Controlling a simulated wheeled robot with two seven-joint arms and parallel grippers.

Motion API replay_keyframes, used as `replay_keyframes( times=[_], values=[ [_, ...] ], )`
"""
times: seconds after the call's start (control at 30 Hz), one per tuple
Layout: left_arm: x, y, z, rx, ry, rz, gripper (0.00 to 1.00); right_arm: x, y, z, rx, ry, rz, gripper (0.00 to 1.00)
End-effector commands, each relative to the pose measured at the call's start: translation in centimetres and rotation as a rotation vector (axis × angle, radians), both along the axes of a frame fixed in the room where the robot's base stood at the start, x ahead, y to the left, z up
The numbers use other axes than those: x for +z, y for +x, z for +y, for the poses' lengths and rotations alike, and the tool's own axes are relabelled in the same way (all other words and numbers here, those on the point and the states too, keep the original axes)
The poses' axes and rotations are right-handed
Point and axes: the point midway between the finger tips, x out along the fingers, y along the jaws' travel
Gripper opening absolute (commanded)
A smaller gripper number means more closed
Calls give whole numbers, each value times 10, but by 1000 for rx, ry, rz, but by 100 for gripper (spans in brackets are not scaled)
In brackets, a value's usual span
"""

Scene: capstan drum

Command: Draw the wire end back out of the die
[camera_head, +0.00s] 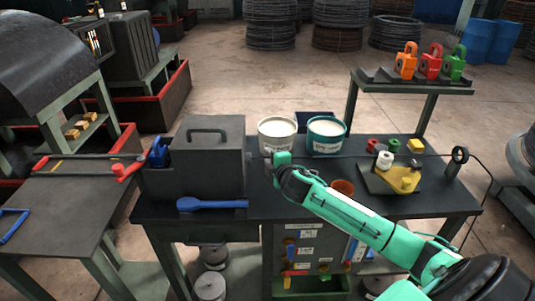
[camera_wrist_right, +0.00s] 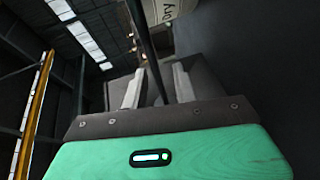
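A thin dark wire (camera_head: 355,156) runs from a ring guide (camera_head: 460,155) at the bench's right end leftward toward my right gripper (camera_head: 268,165). That gripper is beside the right wall of a dark grey box with a handle (camera_head: 207,158). In the right wrist view, my right gripper (camera_wrist_right: 157,82) has its two fingers apart, with the dark wire (camera_wrist_right: 152,55) passing between them and gaps at its sides. I cannot make out the die or the wire end; the box and gripper may hide them. My left gripper is not in view.
A white tub (camera_head: 277,137) and a teal tub (camera_head: 326,137) stand behind the gripper. A blue-handled tool (camera_head: 212,204) lies at the bench's front. An orange-brown cup (camera_head: 342,187) is near my right forearm. A tray (camera_head: 375,180) with a yellow item sits at right.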

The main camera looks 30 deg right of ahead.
Motion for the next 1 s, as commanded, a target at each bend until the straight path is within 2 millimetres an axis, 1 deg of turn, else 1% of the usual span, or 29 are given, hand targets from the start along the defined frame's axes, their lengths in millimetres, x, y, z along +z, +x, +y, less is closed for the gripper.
replay_keyframes(
  times=[0.03,0.2,0.53,0.57,0.6,0.7,1.0],
  values=[
    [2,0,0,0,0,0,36,1,6,-1,-1,1,-1,29],
    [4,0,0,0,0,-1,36,-3,17,-2,0,0,0,29],
    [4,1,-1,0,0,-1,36,-4,20,-3,1,0,0,29],
    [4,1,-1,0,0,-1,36,-4,20,-3,1,0,0,27],
    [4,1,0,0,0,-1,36,-4,20,-3,1,0,0,19],
    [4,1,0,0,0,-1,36,-4,20,-3,1,0,0,0],
    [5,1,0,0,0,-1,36,-4,19,-4,0,0,1,0]
  ],
)
